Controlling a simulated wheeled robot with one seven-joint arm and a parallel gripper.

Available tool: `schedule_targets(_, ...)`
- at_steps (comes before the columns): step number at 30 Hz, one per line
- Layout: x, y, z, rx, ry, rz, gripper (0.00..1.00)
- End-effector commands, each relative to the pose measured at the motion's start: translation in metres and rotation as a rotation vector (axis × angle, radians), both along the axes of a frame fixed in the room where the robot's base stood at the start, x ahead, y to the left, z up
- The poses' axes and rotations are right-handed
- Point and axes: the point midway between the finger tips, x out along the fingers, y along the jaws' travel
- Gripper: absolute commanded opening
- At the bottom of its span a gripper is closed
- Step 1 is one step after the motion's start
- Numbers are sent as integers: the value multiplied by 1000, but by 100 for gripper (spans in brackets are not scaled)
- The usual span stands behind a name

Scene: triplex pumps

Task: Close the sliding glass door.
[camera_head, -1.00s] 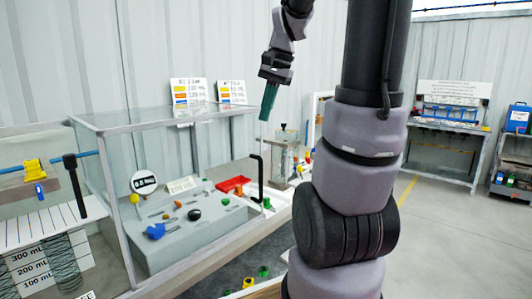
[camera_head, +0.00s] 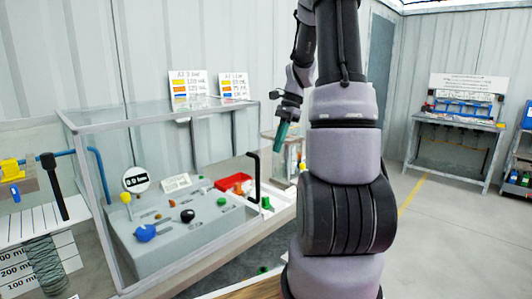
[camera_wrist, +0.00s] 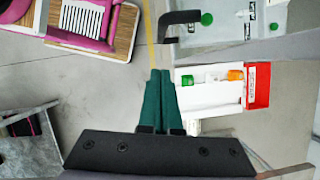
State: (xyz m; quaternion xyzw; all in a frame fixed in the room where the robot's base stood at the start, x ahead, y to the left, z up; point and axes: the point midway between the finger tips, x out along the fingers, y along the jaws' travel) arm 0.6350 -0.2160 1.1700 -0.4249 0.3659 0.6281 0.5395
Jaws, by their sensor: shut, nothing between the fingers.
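The sliding glass door's black bent handle (camera_head: 254,178) stands at the right end of the glass case (camera_head: 152,116). The clear pane is hard to make out, so I cannot tell exactly how far the door is open. My gripper (camera_head: 280,147), with green fingers, is to the right of the handle and apart from it. In the wrist view, the fingers (camera_wrist: 160,74) are closed together and empty. The handle (camera_wrist: 181,18) shows beyond the fingertips, with a gap between them.
Two sign cards (camera_head: 188,88) stand behind the case. A workbench (camera_head: 455,146) is at the far right. Open floor (camera_head: 435,225) lies to the right.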

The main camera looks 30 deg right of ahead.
Motion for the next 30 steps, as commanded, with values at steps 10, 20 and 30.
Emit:
schedule_targets(10, -6, 41, -19, 0, -1, 4, 0)
schedule_targets(20, -7, 47, -19, 0, -1, 1, 0)
schedule_targets(30, -2, 58, -19, 0, -1, 5, 0)
